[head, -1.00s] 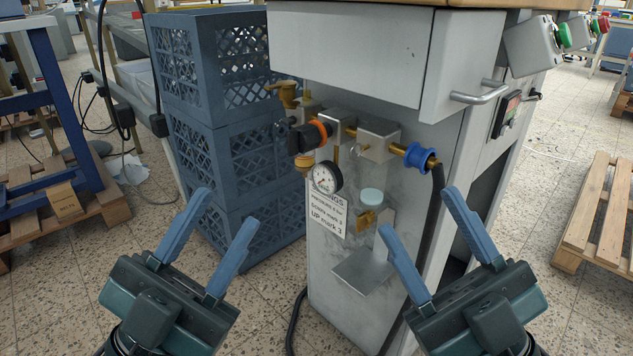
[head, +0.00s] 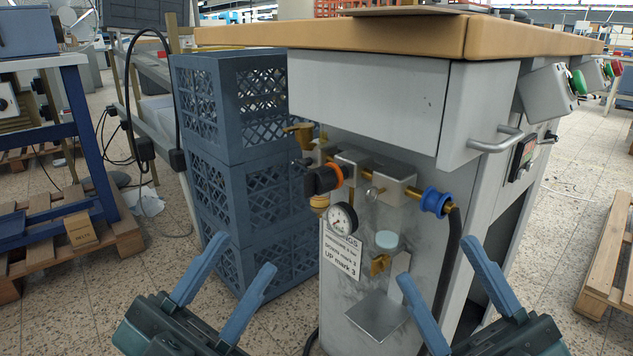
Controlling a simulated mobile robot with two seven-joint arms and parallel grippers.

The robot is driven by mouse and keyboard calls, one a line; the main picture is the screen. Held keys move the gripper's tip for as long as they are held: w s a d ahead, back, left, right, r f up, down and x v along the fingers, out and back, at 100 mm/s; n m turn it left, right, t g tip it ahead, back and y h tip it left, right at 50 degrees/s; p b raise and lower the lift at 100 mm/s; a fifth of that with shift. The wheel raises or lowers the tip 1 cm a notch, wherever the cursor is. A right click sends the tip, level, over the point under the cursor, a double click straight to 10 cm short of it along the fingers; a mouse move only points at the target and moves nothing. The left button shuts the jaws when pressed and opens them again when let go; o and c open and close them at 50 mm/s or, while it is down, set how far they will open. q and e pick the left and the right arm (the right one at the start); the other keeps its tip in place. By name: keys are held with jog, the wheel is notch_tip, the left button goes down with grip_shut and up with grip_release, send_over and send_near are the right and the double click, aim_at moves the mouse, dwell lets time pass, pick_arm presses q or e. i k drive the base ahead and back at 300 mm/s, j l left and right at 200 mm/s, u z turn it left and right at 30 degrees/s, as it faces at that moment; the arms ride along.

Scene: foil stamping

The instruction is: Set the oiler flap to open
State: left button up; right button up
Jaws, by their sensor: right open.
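A small brass fitting with a pale teal round cap (head: 387,240) stands on the front of the grey machine cabinet (head: 400,110). It looks like the oiler; its cap lies flat on top, and I cannot make out a separate flap. A small metal shelf (head: 377,316) is below it. My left gripper (head: 243,253) is open and empty, left of the cabinet and in front of the blue crates. My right gripper (head: 436,259) is open and empty, to the right of the oiler in the picture and apart from it.
Above the oiler are a pressure gauge (head: 343,219), a black and orange knob (head: 322,179) and a blue ring (head: 436,202) on brass piping. A black hose hangs at the right. Stacked blue crates (head: 218,175) stand left. A grey handle (head: 495,143) juts out at upper right.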

aim_at(303, 125)
jog(key=i+j+z, duration=0.15)
jog(key=j+z, duration=0.15)
jog(key=z, duration=0.15)
jog(key=i+j+z, duration=0.1)
jog(key=j+z, duration=0.2)
jog(key=z, duration=0.15)
jog(key=j+z, duration=0.4)
